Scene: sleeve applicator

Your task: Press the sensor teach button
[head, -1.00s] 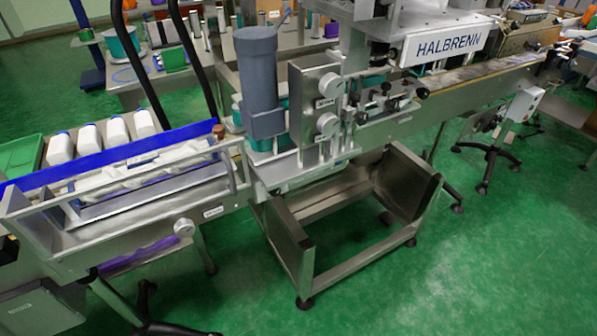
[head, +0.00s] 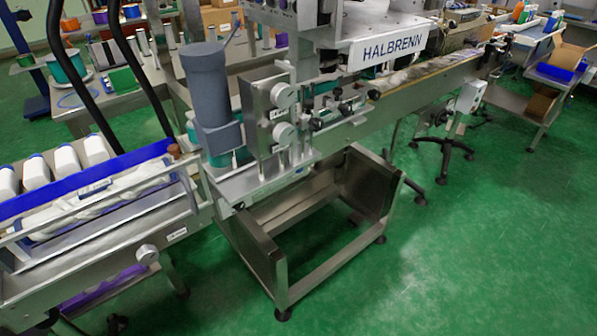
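The sleeve applicator labelled HALBRENN (head: 393,48) stands across the middle of the head view. Its steel front plate (head: 262,112) carries two round knobs, the upper knob (head: 283,95) and the lower knob (head: 284,134). Small black-knobbed fittings (head: 338,105) sit to the right of the plate, beside the conveyor. I cannot make out which part is the sensor teach button; it is too small or hidden. Neither of my grippers is in the head view.
An infeed conveyor with white bottles (head: 68,163) and a blue rail (head: 95,176) is at the left. A steel stand (head: 285,262) projects in front of the machine. Green floor (head: 480,240) is clear at the right front.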

